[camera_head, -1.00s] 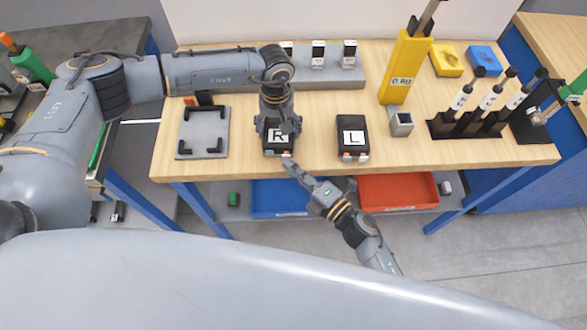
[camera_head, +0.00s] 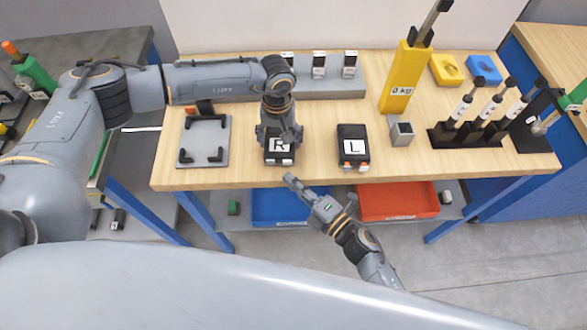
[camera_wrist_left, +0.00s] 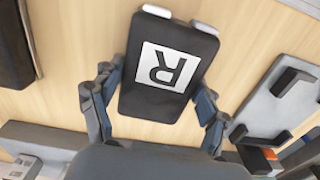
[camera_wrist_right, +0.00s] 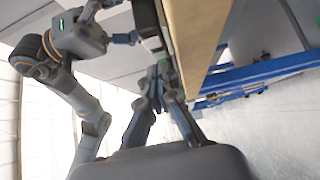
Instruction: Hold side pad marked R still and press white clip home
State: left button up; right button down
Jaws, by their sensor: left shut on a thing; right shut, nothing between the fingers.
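The black side pad marked R (camera_head: 278,146) lies flat near the table's front edge. My left gripper (camera_head: 279,137) is shut on it, with a finger along each long side in the left wrist view (camera_wrist_left: 153,95). Two pale clips show at the pad's end, a left one (camera_wrist_left: 157,11) and a right one (camera_wrist_left: 205,27); both sit at the front edge in the head view (camera_head: 287,162). I cannot tell how deep either is seated. My right gripper (camera_head: 291,180) is shut and empty, just off the table's front edge, apart from the pad.
A pad marked L (camera_head: 353,147) lies to the right, with orange and white at its front end. A grey fixture with black corners (camera_head: 204,136) lies left. A yellow 0 kg tool (camera_head: 402,80) stands behind right. Blue (camera_head: 285,207) and red (camera_head: 398,203) bins sit below.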

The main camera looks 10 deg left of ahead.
aim_at(279, 138)
pick_arm(q)
jog(key=shift+s+f, duration=0.15)
pick_arm(e)
jog(key=v, duration=1)
jog(key=shift+s, duration=0.15)
pick_arm(q)
jog(key=o, duration=1.5)
jog(key=shift+w+a, duration=0.1)
jog(key=shift+w, duration=0.1)
pick_arm(e)
jog(key=shift+f, duration=0.1)
pick_arm(q)
notch_tip(279, 138, up, 12)
